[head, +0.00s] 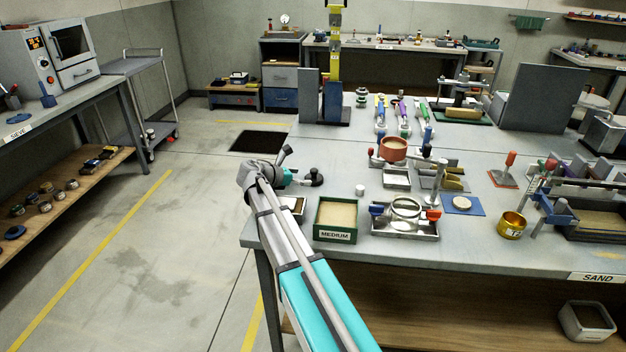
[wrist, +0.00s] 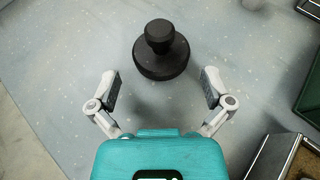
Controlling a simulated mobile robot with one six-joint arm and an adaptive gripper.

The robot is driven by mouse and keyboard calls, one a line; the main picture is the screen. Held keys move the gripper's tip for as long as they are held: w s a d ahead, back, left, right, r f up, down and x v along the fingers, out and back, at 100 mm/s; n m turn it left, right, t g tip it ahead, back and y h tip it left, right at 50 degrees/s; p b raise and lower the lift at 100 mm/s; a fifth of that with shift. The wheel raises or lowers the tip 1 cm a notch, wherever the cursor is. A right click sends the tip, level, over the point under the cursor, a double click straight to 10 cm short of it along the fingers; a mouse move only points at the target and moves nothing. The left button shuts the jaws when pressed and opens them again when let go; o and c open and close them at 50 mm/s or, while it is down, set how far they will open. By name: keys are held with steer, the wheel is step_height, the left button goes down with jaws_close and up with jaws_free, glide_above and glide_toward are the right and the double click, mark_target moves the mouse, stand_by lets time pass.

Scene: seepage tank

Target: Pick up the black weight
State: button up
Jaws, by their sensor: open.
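The black weight (wrist: 160,58), a round disc with a knob on top, stands on the grey table. In the wrist view it is at the top middle, just ahead of the gap between my fingers. It also shows in the head view (head: 314,180), at the table's left side. My gripper (wrist: 161,90) is open and empty, with one finger on each side of the picture below the weight. In the head view my gripper (head: 296,166) is beside the weight. The fingers do not appear to touch it.
A green box marked MEDIUM (head: 336,219) and a small metal tray (head: 292,205) are near the table's front left edge. A small white cylinder (head: 360,190) stands right of the weight. The table around the weight is clear in the wrist view, except at the right.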

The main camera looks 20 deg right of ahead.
mark_target(311, 170)
steer(key=shift+b+x, duration=0.65)
steer(key=shift+x, duration=1.45)
steer(key=shift+c, duration=0.3)
steer(key=c, duration=0.9)
steer(key=shift+r, duration=0.1)
steer(key=shift+c, duration=0.2)
steer(key=shift+w+r, duration=0.1)
steer(key=shift+r, duration=0.05)
step_height(311, 170, up, 2)
steer(key=p, duration=0.2)
steer(key=shift+r+p, duration=0.1)
steer(key=shift+p, duration=0.2)
steer(key=s+a+r+p, duration=0.1)
steer(key=s+r+p, duration=0.9)
steer(key=s, duration=0.4)
steer(key=shift+r, duration=0.25)
